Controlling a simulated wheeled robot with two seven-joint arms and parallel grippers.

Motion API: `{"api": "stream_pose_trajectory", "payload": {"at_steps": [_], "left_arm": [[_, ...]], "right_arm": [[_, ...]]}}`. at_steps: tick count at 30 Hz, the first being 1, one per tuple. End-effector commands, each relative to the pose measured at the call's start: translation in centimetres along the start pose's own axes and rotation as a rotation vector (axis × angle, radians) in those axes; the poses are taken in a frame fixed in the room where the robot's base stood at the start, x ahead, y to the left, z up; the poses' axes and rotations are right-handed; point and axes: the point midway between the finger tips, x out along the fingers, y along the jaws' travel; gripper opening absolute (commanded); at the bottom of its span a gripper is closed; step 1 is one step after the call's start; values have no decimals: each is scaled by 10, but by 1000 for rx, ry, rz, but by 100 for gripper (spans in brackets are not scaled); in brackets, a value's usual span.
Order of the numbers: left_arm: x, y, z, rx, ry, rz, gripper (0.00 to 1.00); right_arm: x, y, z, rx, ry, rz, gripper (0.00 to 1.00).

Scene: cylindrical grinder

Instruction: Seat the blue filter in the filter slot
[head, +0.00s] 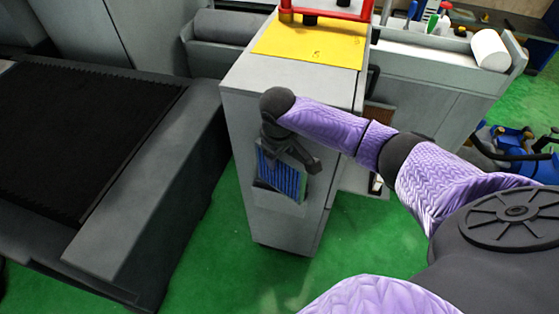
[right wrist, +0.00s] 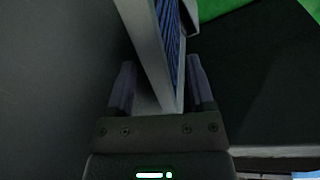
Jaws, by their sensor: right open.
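The blue filter (head: 281,180), blue pleats in a light grey frame, stands at the front face of the grey cabinet, its lower end at the filter slot (head: 275,203). How deep it sits is hard to tell; it looks slightly tilted. My right gripper (head: 284,153) is over the filter's top end. In the right wrist view the open fingers of the gripper (right wrist: 161,88) stand on either side of the filter's frame (right wrist: 152,50), with a gap visible on the left. My left gripper is not in view.
The grey cabinet (head: 238,120) has a yellow top (head: 312,42) with a red frame (head: 335,10). A large grey machine with a black bed (head: 85,130) stands at left. Green floor (head: 215,260) is clear in front. A shelf with a white roll (head: 490,50) is behind right.

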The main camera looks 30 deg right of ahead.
Motion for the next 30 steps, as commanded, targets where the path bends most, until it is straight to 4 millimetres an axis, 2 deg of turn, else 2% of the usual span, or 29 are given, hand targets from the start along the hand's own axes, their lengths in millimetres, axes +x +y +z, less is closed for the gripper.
{"api": "stream_pose_trajectory", "payload": {"at_steps": [5,6,15,30], "left_arm": [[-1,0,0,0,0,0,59],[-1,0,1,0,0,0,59],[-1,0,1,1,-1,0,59],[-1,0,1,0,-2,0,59]], "right_arm": [[0,0,0,-1,1,0,68],[-1,0,0,-1,1,0,64],[-1,0,0,-1,1,0,1],[-1,0,0,0,1,1,0]]}}
